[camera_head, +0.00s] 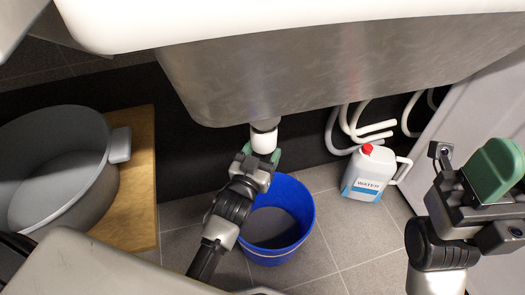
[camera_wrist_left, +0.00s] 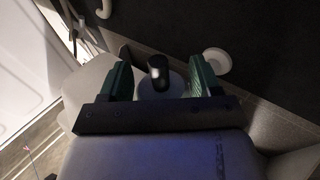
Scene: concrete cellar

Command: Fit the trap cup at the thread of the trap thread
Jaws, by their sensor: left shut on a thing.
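The trap thread (camera_head: 265,125) is a short grey fitting under the steel sink. The white trap cup (camera_head: 263,142) is directly below it, upright, and appears to meet its lower end; whether it is seated cannot be told. My left gripper (camera_head: 261,158) is shut on the trap cup from below and in front. In the left wrist view, the green fingers stand on both sides of the pale cup (camera_wrist_left: 175,88), with a dark round end (camera_wrist_left: 158,68) between them. My right gripper (camera_head: 490,172) is at the right edge, away from the sink; its opening is unclear.
A blue bucket (camera_head: 308,222) stands on the tiled floor under my left gripper. A white water jug (camera_head: 368,175) with a red cap and white hoses (camera_head: 345,130) are to the right. A grey pot (camera_head: 95,190) sits on a wooden board (camera_head: 146,190) at left. The steel sink (camera_head: 330,75) hangs close above.

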